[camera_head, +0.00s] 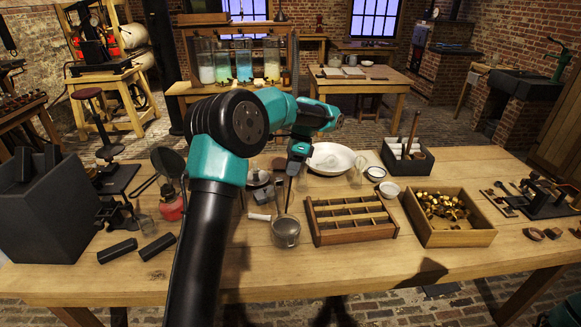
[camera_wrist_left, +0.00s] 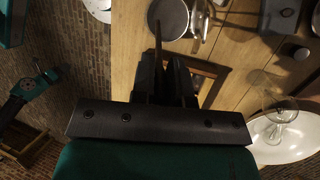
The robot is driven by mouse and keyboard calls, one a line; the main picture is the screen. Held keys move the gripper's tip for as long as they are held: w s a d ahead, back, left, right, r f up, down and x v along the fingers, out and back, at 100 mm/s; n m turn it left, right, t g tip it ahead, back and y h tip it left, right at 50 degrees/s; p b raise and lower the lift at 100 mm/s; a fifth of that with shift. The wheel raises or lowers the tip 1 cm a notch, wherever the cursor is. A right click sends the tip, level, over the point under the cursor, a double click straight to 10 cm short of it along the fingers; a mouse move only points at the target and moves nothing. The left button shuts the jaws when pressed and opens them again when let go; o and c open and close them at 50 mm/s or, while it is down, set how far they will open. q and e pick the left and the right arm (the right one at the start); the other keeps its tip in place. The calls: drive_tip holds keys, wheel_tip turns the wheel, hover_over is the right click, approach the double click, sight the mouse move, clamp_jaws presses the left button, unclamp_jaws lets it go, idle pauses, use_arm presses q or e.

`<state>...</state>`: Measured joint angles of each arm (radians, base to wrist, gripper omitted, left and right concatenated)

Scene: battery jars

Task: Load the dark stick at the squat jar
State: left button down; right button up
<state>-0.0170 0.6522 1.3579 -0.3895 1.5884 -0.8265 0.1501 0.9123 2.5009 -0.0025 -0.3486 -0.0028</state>
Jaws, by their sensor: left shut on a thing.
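The squat jar (camera_head: 286,233) is a short, clear grey glass vessel standing on the front table, left of the compartment rack. My left gripper (camera_head: 298,152) is above it, pointing down and shut on the dark stick (camera_head: 289,192). The stick hangs nearly upright, and its lower end shows close to the jar's rim. I cannot tell whether that end is inside the mouth or behind it. In the left wrist view the stick (camera_wrist_left: 158,40) juts out thin from between the dark fingers. A grey round shape (camera_wrist_left: 172,18) lies near its tip. My right gripper is not in view.
The wooden compartment rack (camera_head: 350,222) stands just right of the jar, and a box of brass pieces (camera_head: 447,219) lies beyond. A white chalk-like piece (camera_head: 260,217) lies left of the jar. A white dish (camera_head: 331,157) is behind. The table front is mostly clear.

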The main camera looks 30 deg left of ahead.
use_arm(q)
drive_tip(key=shift+f, duration=3.55)
drive_tip(key=shift+r, duration=3.55)
